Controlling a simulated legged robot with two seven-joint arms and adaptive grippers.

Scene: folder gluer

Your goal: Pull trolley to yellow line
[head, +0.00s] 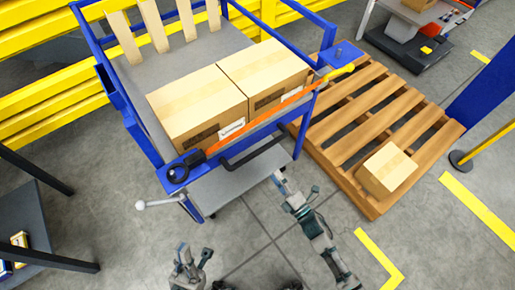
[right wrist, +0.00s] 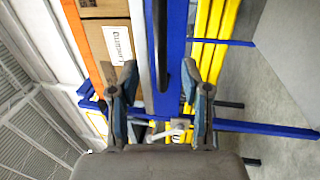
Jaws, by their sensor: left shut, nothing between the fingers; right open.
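The trolley has a blue frame (head: 130,122) and a grey deck, with two cartons (head: 196,103) behind an orange bar (head: 262,117). A black handle (head: 254,150) runs along its near side. My right gripper (head: 278,178) is open just below the handle's right part. In the right wrist view the handle (right wrist: 161,45) lies in line with the gap between my open fingers (right wrist: 166,80); I cannot tell how deep it sits. My left gripper (head: 188,254) is shut and empty, low in front of the trolley. Yellow floor lines (head: 383,262) lie at the lower right.
A wooden pallet (head: 345,150) with one small carton (head: 387,170) stands right of the trolley. A yellow barrier (head: 40,97) is behind it. A dark table (head: 30,195) is at the left. A blue post (head: 490,95) stands at the right. Floor before the trolley is clear.

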